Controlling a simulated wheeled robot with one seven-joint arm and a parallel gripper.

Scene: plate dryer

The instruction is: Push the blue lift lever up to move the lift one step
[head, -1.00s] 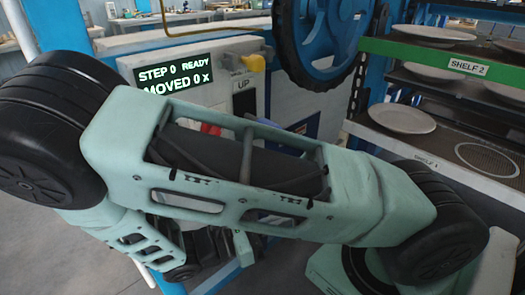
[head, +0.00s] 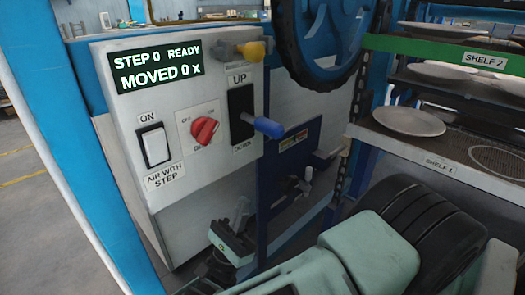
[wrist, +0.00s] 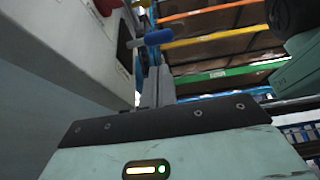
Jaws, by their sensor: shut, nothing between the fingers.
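The blue lift lever (head: 268,127) sticks out of a black slot (head: 241,112) marked UP above and DOWN below, on a white control box. It sits around the middle of the slot. In the wrist view the lever (wrist: 158,37) is just beyond my fingertips. My gripper (head: 241,205) is below the lever, fingers pointing up, with a visible gap in the head view. In the wrist view my gripper (wrist: 158,75) has its fingers together, with nothing held. The display (head: 160,66) reads STEP 0 READY, MOVED 0 x.
A red rotary knob (head: 204,129) and a white rocker switch (head: 155,146) are left of the lever. A yellow-tipped part (head: 250,50) juts out above it. A large blue wheel (head: 322,40) is upper right. Plates (head: 408,120) lie on racks at the right.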

